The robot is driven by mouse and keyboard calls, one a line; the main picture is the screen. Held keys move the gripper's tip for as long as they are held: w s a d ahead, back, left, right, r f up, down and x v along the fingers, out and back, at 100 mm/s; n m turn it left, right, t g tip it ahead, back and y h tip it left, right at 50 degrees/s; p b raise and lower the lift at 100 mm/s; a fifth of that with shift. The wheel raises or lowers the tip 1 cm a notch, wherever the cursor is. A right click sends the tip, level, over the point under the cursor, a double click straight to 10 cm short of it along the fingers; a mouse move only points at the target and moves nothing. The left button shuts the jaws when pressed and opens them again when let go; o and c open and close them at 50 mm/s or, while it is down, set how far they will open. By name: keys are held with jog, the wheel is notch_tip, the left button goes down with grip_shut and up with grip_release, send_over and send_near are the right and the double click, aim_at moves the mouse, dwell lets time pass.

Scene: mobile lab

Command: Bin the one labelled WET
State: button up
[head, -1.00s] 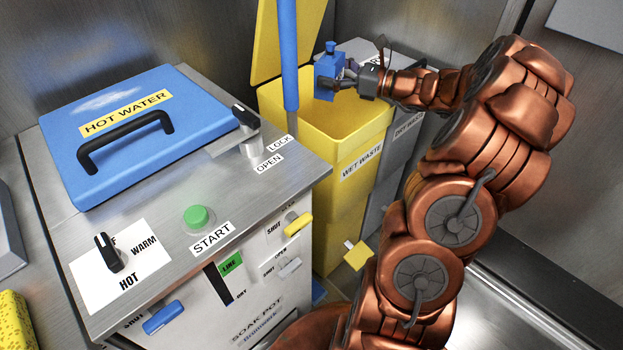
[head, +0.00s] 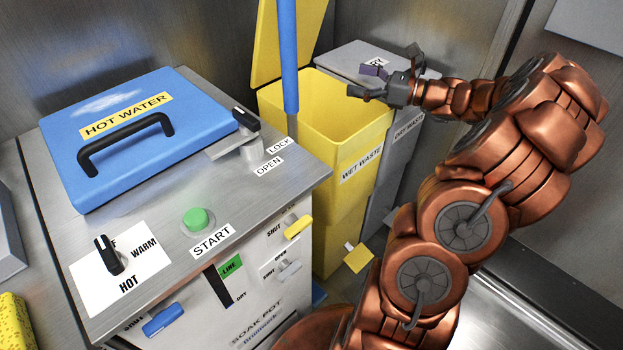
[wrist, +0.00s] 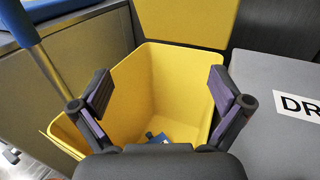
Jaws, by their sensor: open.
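The yellow bin (head: 350,135), labelled WET WASTE (head: 362,164), stands beyond the hot-water unit with its lid (head: 278,40) raised. My gripper (head: 378,82) is open and empty above the bin's right part. In the wrist view my gripper's two fingers (wrist: 160,88) are spread apart over the yellow bin (wrist: 165,65). A small blue object (wrist: 155,137) lies low inside the bin, partly hidden behind my gripper's body. No writing on it can be read. The head view does not show it.
A grey bin (head: 402,155) labelled DRY WASTE stands right beside the yellow one, its top closed. A blue pole (head: 289,60) rises in front of the yellow bin. The hot-water unit with its blue lid (head: 185,105) is at the left. A steel wall stands behind.

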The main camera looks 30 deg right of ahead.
jog(key=shift+v, duration=2.6)
